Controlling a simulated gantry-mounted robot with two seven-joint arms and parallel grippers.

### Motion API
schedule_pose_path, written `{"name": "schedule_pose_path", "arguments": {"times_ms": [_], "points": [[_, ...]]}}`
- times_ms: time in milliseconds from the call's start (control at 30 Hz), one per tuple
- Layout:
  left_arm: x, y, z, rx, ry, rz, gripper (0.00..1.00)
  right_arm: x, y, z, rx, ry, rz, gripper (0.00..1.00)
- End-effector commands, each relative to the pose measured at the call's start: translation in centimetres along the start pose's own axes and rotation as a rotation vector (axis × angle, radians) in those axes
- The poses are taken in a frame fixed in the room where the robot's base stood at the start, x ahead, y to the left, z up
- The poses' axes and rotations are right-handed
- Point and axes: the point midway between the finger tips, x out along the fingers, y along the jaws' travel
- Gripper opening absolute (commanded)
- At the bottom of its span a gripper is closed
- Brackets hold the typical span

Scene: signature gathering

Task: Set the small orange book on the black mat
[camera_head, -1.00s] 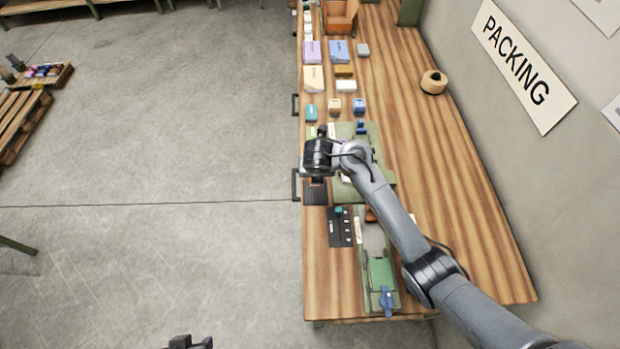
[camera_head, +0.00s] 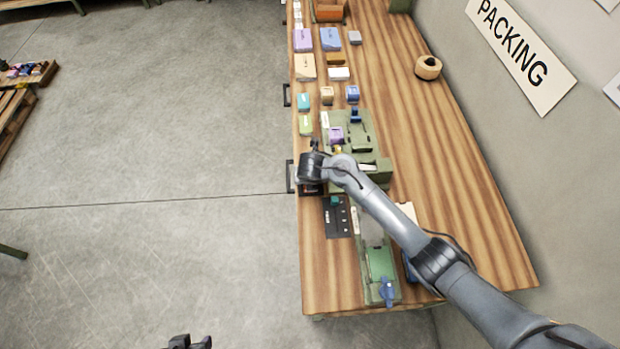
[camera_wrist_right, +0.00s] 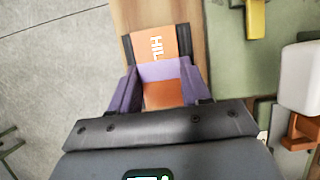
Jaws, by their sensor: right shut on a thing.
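The small orange book (camera_wrist_right: 155,45) shows in the right wrist view, with white letters on its face. My right gripper (camera_wrist_right: 158,88) is shut on it, its purple-looking fingers at either side of the book. Dark strips show on both sides of the book; they look like the black mat (camera_wrist_right: 185,42) under it. In the head view the right gripper (camera_head: 311,178) is over the black mat (camera_head: 312,190) at the table's left edge and hides most of it. Whether the book touches the mat cannot be told. My left gripper (camera_head: 190,342) shows only partly at the bottom edge.
A black card (camera_head: 338,222) with white marks lies just nearer on the table. Green fixtures (camera_head: 352,130) stand beyond and to the right, and a green device (camera_head: 381,265) nearer. Several small boxes (camera_head: 305,67) line the far left. The table's right side (camera_head: 450,190) is mostly clear.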

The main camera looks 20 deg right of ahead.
Motion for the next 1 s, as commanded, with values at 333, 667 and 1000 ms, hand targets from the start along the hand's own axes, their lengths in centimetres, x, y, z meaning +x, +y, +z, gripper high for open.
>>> {"name": "schedule_pose_path", "arguments": {"times_ms": [333, 667, 1000], "points": [[0.1, 0.1, -0.1, -0.005, 0.003, 0.004, 0.43, 0.3, 0.0, -0.1, -0.001, -0.001, 0.001, 0.17], [0.4, 0.3, 0.0, -0.013, 0.004, 0.010, 0.43, 1.3, -0.1, -0.6, 0.000, 0.003, -0.001, 0.17], [0.5, 0.2, 0.0, -0.008, 0.003, 0.006, 0.43, 1.6, -0.4, -0.9, -0.002, 0.008, -0.006, 0.72]]}}
